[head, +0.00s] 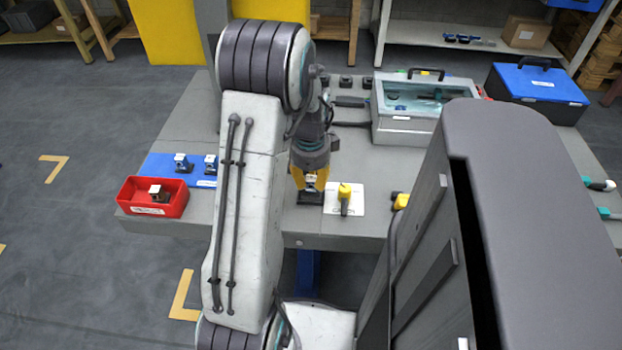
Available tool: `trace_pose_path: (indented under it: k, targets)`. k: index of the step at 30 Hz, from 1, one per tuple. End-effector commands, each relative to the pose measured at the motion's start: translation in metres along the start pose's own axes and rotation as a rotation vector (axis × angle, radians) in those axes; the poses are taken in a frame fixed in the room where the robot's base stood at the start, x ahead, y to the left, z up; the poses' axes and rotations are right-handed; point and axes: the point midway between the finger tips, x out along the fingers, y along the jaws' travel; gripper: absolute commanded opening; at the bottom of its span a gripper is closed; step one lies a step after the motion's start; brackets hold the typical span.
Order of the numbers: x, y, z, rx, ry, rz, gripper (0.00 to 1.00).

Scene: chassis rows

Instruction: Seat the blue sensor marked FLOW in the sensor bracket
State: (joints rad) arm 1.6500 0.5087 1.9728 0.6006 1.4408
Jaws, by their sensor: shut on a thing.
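My gripper (310,184) has yellow fingers and points down near the front edge of the grey bench. It is shut on a small sensor with a whitish top (311,179); the fingers hide most of it, and its color and marking cannot be read. A dark block (310,199), seemingly the sensor bracket, is directly below the fingers. I cannot tell whether the held sensor touches it. Two blue sensors with white tops, one (181,162) left of the other (210,164), stand on a blue mat at the left. No FLOW marking is legible.
A red bin (180,207) holding a dark, white-topped piece is at the bench's front left. A white plate (357,206) with a yellow-topped piece (344,192) is just right of my gripper. A grey clear-lidded case (402,133) and a blue-lidded box (541,84) stand behind.

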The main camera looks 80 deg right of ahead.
Motion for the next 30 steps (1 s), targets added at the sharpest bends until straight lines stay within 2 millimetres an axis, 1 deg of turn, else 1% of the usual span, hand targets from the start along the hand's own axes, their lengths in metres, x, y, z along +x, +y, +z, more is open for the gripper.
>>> trace_pose_path:
  k: [26, 27, 30]
  targets:
    - [0.021, 0.001, 0.000, 0.000, 0.000, 0.000, 0.00]
    - [0.020, 0.001, 0.000, 0.000, 0.000, -0.001, 0.30]
    - [0.020, 0.001, 0.000, 0.000, 0.000, 0.000, 0.39]
